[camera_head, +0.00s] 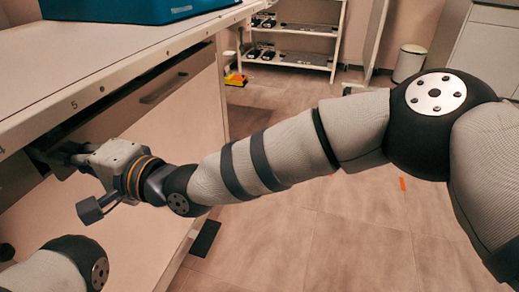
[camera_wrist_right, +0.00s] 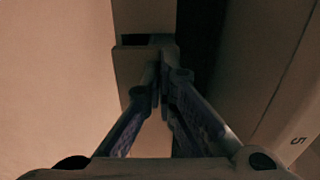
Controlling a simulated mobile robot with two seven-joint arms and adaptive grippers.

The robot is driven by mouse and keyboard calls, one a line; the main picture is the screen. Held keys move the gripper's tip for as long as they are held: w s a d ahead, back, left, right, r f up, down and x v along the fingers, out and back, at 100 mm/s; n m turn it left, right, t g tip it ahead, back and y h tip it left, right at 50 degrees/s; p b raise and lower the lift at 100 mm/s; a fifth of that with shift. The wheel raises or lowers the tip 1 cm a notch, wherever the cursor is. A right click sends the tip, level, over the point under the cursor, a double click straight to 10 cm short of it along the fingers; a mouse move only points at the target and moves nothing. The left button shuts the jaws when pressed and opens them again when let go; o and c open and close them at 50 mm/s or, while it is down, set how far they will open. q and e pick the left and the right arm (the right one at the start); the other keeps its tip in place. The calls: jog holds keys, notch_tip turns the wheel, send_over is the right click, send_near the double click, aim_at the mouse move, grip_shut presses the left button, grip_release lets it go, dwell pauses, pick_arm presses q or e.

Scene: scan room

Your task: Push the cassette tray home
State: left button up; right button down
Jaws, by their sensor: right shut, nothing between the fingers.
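My right gripper (camera_head: 45,155) reaches in from the right to just under the front edge of the white bench. In the right wrist view its fingers (camera_wrist_right: 160,72) are shut together with nothing between them. They point at a narrow grey-brown piece with a dark slot (camera_wrist_right: 131,61), which looks like the cassette tray's front. The fingertips overlap its lower part; I cannot tell whether they touch it. In the head view a dark part (camera_head: 14,178) beside the gripper may be the tray, mostly hidden under the bench. My left gripper is out of view.
The white bench (camera_head: 75,50) has a numbered front edge and carries a blue box (camera_head: 140,10). A drawer handle (camera_head: 172,88) is on the bench front. A shelf rack (camera_head: 300,58) and white bin (camera_head: 408,62) stand behind. The floor to the right is mostly open.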

jog(key=shift+w+a, duration=0.1)
jog(key=shift+a, duration=0.3)
dwell(0.3)
